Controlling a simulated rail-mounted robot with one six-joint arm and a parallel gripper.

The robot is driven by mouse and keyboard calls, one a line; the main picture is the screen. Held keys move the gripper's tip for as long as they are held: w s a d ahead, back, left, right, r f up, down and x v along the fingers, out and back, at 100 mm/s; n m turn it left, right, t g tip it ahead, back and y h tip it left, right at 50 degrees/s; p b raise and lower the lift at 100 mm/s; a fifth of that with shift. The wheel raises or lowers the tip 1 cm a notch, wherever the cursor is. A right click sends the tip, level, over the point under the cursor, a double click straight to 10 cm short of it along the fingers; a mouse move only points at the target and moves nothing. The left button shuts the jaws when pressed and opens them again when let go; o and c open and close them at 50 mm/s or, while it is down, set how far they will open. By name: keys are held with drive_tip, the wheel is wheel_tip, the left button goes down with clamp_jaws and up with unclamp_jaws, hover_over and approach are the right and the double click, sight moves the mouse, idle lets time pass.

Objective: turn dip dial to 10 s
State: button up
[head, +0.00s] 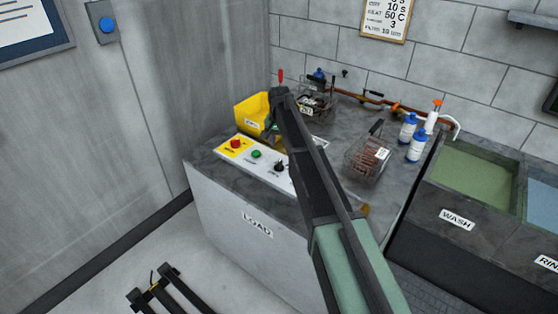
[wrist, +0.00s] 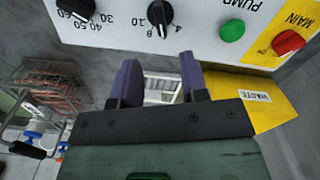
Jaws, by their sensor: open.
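The control panel (head: 262,168) lies on the counter's front edge, with a black dial (head: 279,167) right of a green button. In the wrist view the panel (wrist: 200,40) appears upside down at the top. It shows a black dial (wrist: 160,12) with 4, 8 and 10 marks, and another black dial (wrist: 76,8) with 30 to 60 marks. In the head view my arm hides part of the panel.
A green pump button (wrist: 232,31) and red main button (wrist: 288,42) sit beside the dials. A yellow waste bin (head: 252,112) stands behind the panel. Wire baskets (head: 367,158), blue-capped bottles (head: 408,127) and a copper tube (head: 375,99) occupy the counter. A wash tank (head: 470,170) is right.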

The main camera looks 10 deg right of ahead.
sight(279, 162)
wheel_tip(279, 162, down, 11)
drive_tip(key=b, duration=1)
drive_tip(key=shift+r, duration=0.15)
clamp_jaws()
